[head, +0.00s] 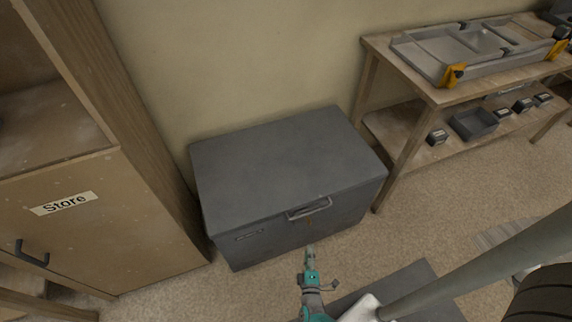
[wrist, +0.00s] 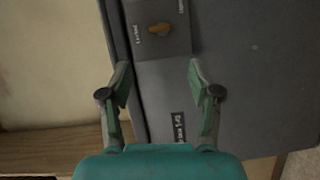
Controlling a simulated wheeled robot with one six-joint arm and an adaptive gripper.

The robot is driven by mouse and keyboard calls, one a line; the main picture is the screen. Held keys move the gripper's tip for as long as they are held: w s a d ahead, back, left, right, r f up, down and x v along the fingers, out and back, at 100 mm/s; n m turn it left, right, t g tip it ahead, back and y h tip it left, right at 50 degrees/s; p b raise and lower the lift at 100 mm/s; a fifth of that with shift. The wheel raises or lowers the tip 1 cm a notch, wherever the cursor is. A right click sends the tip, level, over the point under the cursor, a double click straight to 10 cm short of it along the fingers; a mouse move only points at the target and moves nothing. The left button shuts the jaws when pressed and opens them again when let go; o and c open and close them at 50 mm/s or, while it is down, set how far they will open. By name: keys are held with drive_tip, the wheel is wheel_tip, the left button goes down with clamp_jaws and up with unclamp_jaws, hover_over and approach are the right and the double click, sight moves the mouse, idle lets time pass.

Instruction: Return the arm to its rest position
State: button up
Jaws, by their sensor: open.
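My gripper (head: 309,256) shows in the head view in front of a closed dark grey chest (head: 275,165), below its front handle in the picture. In the wrist view my gripper (wrist: 159,78) is open, its two green-grey fingers spread with nothing between them. Beyond the fingers is a dark grey surface (wrist: 255,80) with a small orange-brown knob (wrist: 159,29) on a plate with lettering, and a black label (wrist: 178,126). I cannot tell how far the fingertips are from that surface.
A wooden cabinet marked Store (head: 75,225) stands at the left. A wooden workbench (head: 435,95) at the right carries a grey tray-like fixture (head: 475,50) with orange clamps. Its lower shelf holds a grey bin (head: 473,124) and small dark boxes. Open floor (head: 440,205) lies right of the chest.

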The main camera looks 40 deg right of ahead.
drive_tip(key=s+a+r+m+t+y, duration=0.15)
drive_tip(key=s+a+r+y, duration=0.25)
drive_tip(key=s+r, duration=0.4)
drive_tip(key=s+a+r+m+t+y, duration=0.1)
drive_tip(key=s+a+r+m+y, duration=0.3)
drive_tip(key=s+r, duration=0.4)
drive_tip(key=s+a+r+m+y, duration=0.1)
drive_tip(key=s+r, duration=0.1)
drive_tip(key=r, duration=0.7)
drive_tip(key=s+a+r+m+g+y, duration=0.1)
drive_tip(key=s+a+r, duration=0.1)
drive_tip(key=r, duration=0.6)
drive_tip(key=s+a+r+m, duration=0.1)
drive_tip(key=s+r, duration=0.1)
drive_tip(key=r, duration=0.7)
drive_tip(key=shift+s+a+r+m+y, duration=0.3)
drive_tip(key=shift+a+m+y, duration=0.05)
drive_tip(key=shift+a+y, duration=0.05)
drive_tip(key=shift+g, duration=0.25)
